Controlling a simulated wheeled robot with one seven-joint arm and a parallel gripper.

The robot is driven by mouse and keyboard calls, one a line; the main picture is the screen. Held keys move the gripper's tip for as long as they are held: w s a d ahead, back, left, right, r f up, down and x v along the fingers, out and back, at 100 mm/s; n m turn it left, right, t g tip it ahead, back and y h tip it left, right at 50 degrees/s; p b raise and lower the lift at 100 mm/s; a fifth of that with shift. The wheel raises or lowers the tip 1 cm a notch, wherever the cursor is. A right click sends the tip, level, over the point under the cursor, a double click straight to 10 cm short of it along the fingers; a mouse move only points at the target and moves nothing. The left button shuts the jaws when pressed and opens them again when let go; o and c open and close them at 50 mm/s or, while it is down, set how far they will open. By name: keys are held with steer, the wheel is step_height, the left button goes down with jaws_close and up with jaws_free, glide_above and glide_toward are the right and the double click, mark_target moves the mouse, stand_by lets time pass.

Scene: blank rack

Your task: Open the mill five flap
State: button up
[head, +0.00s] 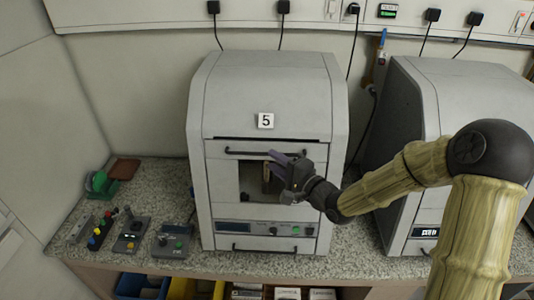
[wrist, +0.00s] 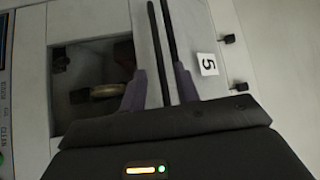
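The mill marked 5 is a grey cabinet (head: 265,90) standing on the counter in the middle of the head view. Its flap (head: 220,172) is the front panel with a window, and looks shut. A dark bar handle (head: 240,152) runs along the flap's top edge; in the wrist view the handle (wrist: 157,55) appears upright. My gripper (head: 272,158) is at the right part of the handle. In the wrist view my gripper (wrist: 160,85) is open, one finger on each side of the bar. Whether the fingers touch it cannot be told.
A second grey machine (head: 398,120) stands to the right, partly behind my arm. Small control boxes (head: 170,242) and a green tool (head: 98,184) lie on the counter (head: 150,203) at left. The mill's lower panel has a display and knobs (head: 272,230). Bins (head: 140,287) sit below.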

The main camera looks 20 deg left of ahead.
mark_target(265, 155)
steer(key=p+x, duration=0.1)
steer(key=x, duration=0.3)
jaws_close()
